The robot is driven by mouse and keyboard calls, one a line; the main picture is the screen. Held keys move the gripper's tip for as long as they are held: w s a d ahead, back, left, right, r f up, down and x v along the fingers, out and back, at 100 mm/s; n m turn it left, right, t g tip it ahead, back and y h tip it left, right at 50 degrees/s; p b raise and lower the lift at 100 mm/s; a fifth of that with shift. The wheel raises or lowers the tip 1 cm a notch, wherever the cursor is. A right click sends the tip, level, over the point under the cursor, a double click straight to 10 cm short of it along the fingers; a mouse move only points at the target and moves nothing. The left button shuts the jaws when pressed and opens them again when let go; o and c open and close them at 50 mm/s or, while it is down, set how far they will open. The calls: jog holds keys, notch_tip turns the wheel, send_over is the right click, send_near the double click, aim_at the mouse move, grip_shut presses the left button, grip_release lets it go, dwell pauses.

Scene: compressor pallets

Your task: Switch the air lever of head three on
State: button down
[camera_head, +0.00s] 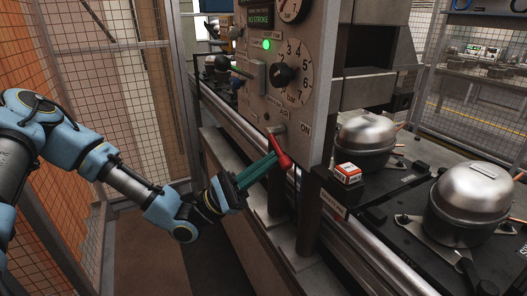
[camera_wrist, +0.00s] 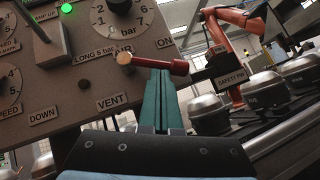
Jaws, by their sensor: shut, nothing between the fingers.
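The red air lever (camera_head: 281,150) sits low on the grey control panel (camera_head: 300,100), slanting down and right from a pale metal mount. In the wrist view the red lever (camera_wrist: 152,63) lies nearly level, with an ON label (camera_wrist: 164,43) to its upper right and a VENT label (camera_wrist: 112,101) to its lower left. My gripper (camera_head: 271,160) is shut and empty, its teal fingers at the lever. In the wrist view the fingertips (camera_wrist: 155,76) are just under the lever; I cannot tell whether they touch. No head number is readable.
A dial with a black knob (camera_head: 283,74) and a lit green lamp (camera_head: 266,44) are above the lever. Metal compressors (camera_head: 365,133) stand on pallets to the right. A rail runs below, and mesh fencing stands left.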

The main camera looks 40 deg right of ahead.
jog(key=n+t+h+p, duration=0.1)
jog(key=n+t, duration=0.1)
jog(key=n, duration=0.1)
jog(key=s+r+n+t+h+p, duration=0.1)
jog(key=n+t+h+p, duration=0.1)
jog(key=n, duration=0.1)
jog(key=r+n+t+h+p, duration=0.1)
jog(key=n+t+h, duration=0.1)
jog(key=shift+s+a+n+t+p, duration=0.3)
jog(key=shift+s+n, duration=0.1)
jog(key=shift+s+p, duration=0.15)
jog(key=shift+p, duration=0.15)
jog(key=s+d+f+b+v, duration=0.1)
jog(key=b+v, duration=0.5)
jog(key=v, duration=0.7)
jog(key=shift+d+f, duration=0.4)
jog(key=shift+f, duration=0.1)
